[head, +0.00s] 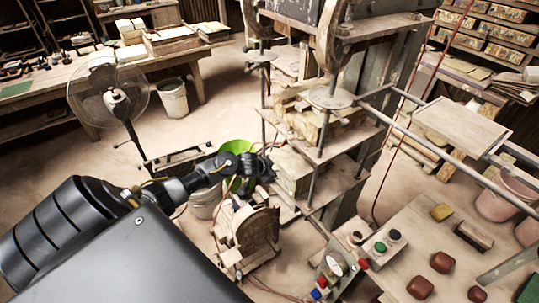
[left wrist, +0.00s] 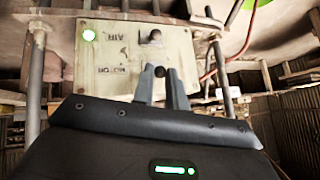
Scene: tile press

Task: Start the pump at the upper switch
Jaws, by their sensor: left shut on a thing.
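In the left wrist view, which appears upside down, a pale switch panel (left wrist: 128,56) carries two dark toggle switches. The switch low in this picture, the upper switch (left wrist: 160,72), stands beside lettering that seems to read MOTOR. My left gripper (left wrist: 163,72) is shut on it, one finger on each side. The lower switch (left wrist: 154,36), beside the AIR lettering, is free of the fingers. In the head view my left gripper (head: 264,167) is at the press, and the panel face cannot be made out. My right gripper is not in view.
The press frame (head: 318,150) stands just right of my left gripper. A green bucket (head: 238,147) is behind my left wrist. A fan (head: 112,100) stands at the left. A bench (head: 440,240) with buttons and red-brown lumps is at the lower right.

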